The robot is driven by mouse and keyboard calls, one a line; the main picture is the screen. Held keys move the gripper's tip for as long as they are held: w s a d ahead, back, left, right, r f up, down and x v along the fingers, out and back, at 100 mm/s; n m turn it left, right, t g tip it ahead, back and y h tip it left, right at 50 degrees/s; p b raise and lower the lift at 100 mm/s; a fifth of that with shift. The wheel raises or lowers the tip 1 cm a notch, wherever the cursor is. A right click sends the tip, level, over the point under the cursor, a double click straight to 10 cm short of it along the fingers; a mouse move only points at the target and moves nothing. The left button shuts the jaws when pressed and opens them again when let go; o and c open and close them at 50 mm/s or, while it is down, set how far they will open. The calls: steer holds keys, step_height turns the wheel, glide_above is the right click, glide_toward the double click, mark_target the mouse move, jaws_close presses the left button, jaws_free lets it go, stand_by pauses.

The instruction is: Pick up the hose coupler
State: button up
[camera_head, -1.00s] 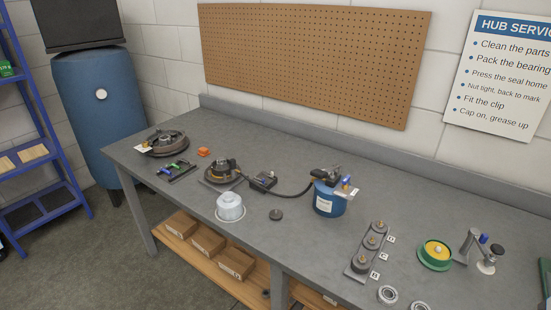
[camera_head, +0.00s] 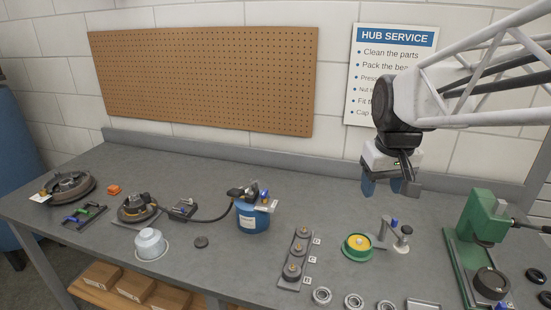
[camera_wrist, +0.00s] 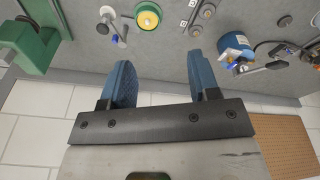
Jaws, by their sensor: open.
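A black hose (camera_head: 215,218) runs from a small dark box (camera_head: 183,209) to the top of a blue can (camera_head: 252,218). A dark fitting (camera_head: 236,194) sits at the hose's end on the can; it looks like the hose coupler, but it is too small to be sure. The can (camera_wrist: 233,43) also shows in the wrist view, right of my fingers. My gripper (camera_head: 386,187) points down, open and empty, above the back right of the bench, well to the right of the can and apart from it. Its blue fingers (camera_wrist: 160,78) have nothing between them.
On the bench (camera_head: 330,195) stand a green-yellow round part (camera_head: 358,246), a tool stand (camera_head: 390,234), a plate with several pegs (camera_head: 297,258) and a green press (camera_head: 487,215). A grey-white cup (camera_head: 150,244) and hubs stand left. A pegboard (camera_head: 200,80) hangs on the wall behind.

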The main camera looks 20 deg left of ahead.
steer(key=w+a+n, duration=0.2)
steer(key=w+a, duration=0.4)
steer(key=a, duration=0.3)
steer(key=w+a+n, duration=0.2)
steer(key=w+a, duration=0.4)
steer(key=a, duration=0.2)
steer(key=n+g, duration=0.2)
steer(key=n, duration=0.7)
glide_above(144, 194)
steer(key=f, duration=1.7)
steer(key=shift+w+d+f, duration=0.3)
steer(key=shift+d+f, duration=0.05)
steer(key=shift+f, duration=0.05)
steer(key=shift+s+a+f, duration=0.2)
steer(key=shift+a+f, duration=0.05)
steer(key=shift+a, duration=0.15)
steer(key=shift+f, duration=1.25)
steer(key=shift+f, duration=0.1)
